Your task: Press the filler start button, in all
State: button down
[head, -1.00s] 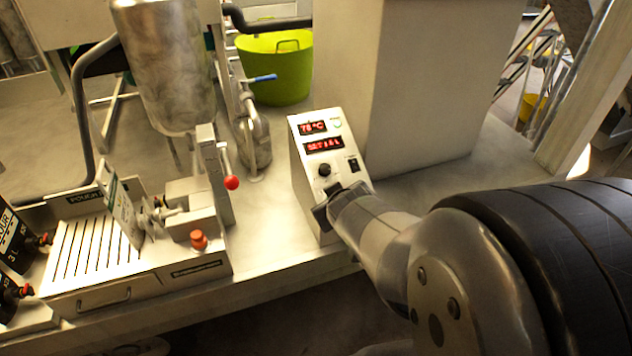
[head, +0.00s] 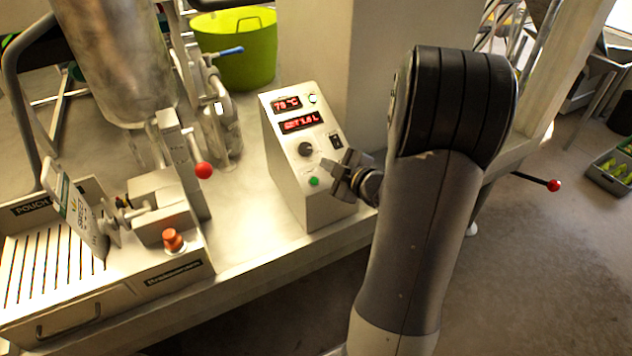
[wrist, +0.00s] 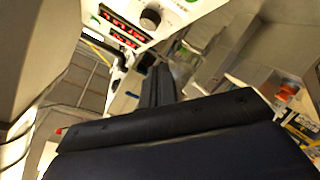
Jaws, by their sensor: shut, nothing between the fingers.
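A white control box (head: 292,182) stands near the bench's front edge, with two red displays, a black knob (head: 305,149), a dark rocker switch (head: 336,141) and a round green button (head: 313,182) low on its sloped face. The box also shows at the top of the wrist view (wrist: 172,12). My gripper (head: 336,172) is shut and empty at the right side of the panel, just right of the green button. Whether it touches the panel I cannot tell. Its dark fingers (wrist: 158,84) point towards the box in the wrist view.
Left of the box are a red-knobbed lever (head: 204,171), an orange-red knob (head: 173,240) and a slotted tray (head: 45,262) with a pouch (head: 75,208). A steel tank (head: 115,60) and a green tub (head: 236,55) stand behind.

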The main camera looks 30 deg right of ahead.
aim_at(314, 181)
jog(key=shift+f, duration=0.1)
jog(key=w+f+b, duration=0.4)
jog(key=f+b, duration=0.2)
jog(key=f, duration=0.1)
jog(key=shift+f+b, duration=0.3)
jog(key=shift+b, duration=0.05)
jog(key=shift+w+a+f, duration=0.1)
dwell(2.0)
jog(key=shift+w+f+b, duration=0.15)
jog(key=shift+f+b, duration=0.1)
jog(key=shift+b, duration=0.15)
jog(key=shift+w+f+b, duration=0.2)
jog(key=shift+f+b, duration=0.15)
jog(key=shift+b, duration=0.05)
dwell(0.5)
jog(key=shift+s+r+p, duration=0.4)
jog(key=shift+r+p, duration=0.15)
jog(key=shift+r, duration=0.15)
